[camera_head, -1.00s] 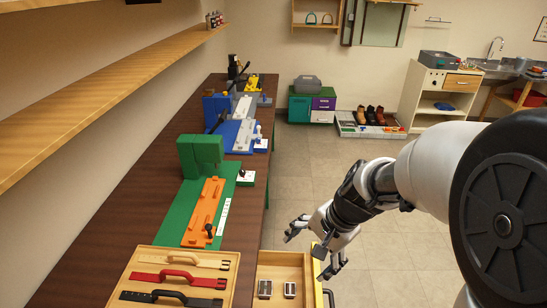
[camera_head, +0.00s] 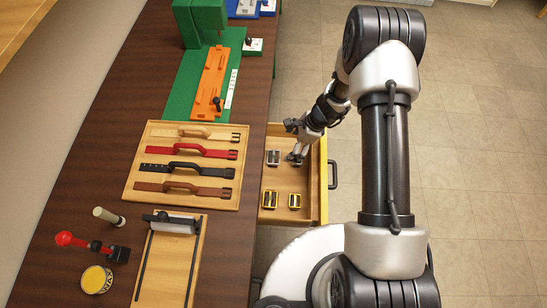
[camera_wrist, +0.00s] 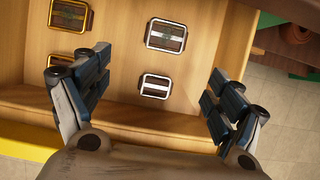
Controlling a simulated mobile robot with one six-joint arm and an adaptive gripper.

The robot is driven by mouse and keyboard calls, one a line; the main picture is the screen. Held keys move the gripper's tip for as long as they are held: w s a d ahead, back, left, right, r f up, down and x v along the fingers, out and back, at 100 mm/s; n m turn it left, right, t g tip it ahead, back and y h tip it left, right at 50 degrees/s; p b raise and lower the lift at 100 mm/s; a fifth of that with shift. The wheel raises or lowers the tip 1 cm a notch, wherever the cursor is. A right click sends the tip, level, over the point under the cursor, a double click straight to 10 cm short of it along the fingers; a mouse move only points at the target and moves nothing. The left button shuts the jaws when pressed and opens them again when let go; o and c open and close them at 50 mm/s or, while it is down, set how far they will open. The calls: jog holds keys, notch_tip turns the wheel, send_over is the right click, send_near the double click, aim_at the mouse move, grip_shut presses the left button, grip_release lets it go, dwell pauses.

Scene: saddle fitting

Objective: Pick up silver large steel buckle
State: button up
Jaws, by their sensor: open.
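The large silver steel buckle (camera_head: 272,157) lies flat in the open wooden drawer, on the side towards the table. In the wrist view the large silver buckle (camera_wrist: 165,35) is fully visible, beyond the fingertips. A smaller silver buckle (camera_wrist: 154,86) lies nearer, between the spread fingers in that view; in the head view one finger partly covers it. My gripper (camera_wrist: 157,70) is open and empty. In the head view my gripper (camera_head: 294,142) is above the silver end of the drawer, apart from the large silver buckle.
Two gold buckles, one larger (camera_head: 269,198) and one smaller (camera_head: 294,200), lie in the same drawer (camera_head: 281,216). The drawer's walls and yellow front edge (camera_head: 323,180) surround them. On the table beside it is a board (camera_head: 140,160) with several straps.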

jog(key=b, duration=0.1)
send_near(276, 157)
jog(key=f, duration=0.2)
jog(key=shift+s+a+f, duration=0.2)
jog(key=shift+s+f, duration=0.05)
jog(key=shift+f, duration=0.15)
jog(key=x, duration=0.2)
jog(key=b+x, duration=0.2)
jog(key=x, duration=0.1)
jog(key=shift+w+a+f, duration=0.15)
jog(key=shift+w+a, duration=0.2)
jog(key=shift+w, duration=0.05)
jog(key=shift+c, duration=0.4)
jog(key=c, duration=1.3)
jog(key=shift+o, duration=0.2)
